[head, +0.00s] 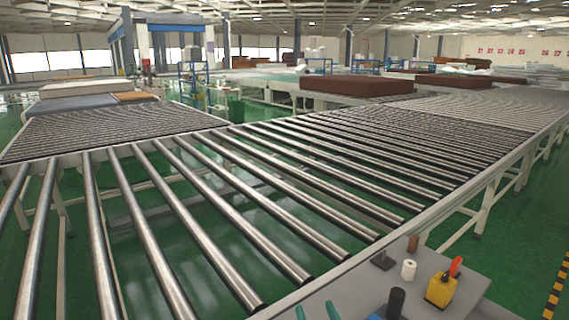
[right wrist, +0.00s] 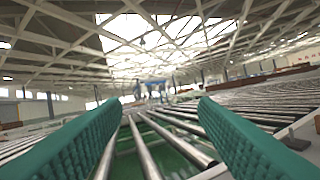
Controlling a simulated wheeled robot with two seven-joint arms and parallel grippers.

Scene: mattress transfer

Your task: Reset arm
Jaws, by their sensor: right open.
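My right gripper (head: 316,312) shows only as teal fingertips at the bottom edge of the head view. In the right wrist view its two ribbed teal fingers (right wrist: 161,106) stand wide apart with nothing between them. The fingers point out over a roller conveyor (head: 262,232) and up toward the roof. The conveyor's rollers (right wrist: 172,137) show between the fingers. The rollers nearest me carry nothing. My left gripper is in neither view.
A grey side table (head: 455,283) at the lower right holds a yellow-and-red tool (head: 443,285), a white spool (head: 408,269) and a black cylinder (head: 396,302). A brown mattress (head: 356,85) lies on the far conveyor. Green floor (head: 500,250) is open at the right.

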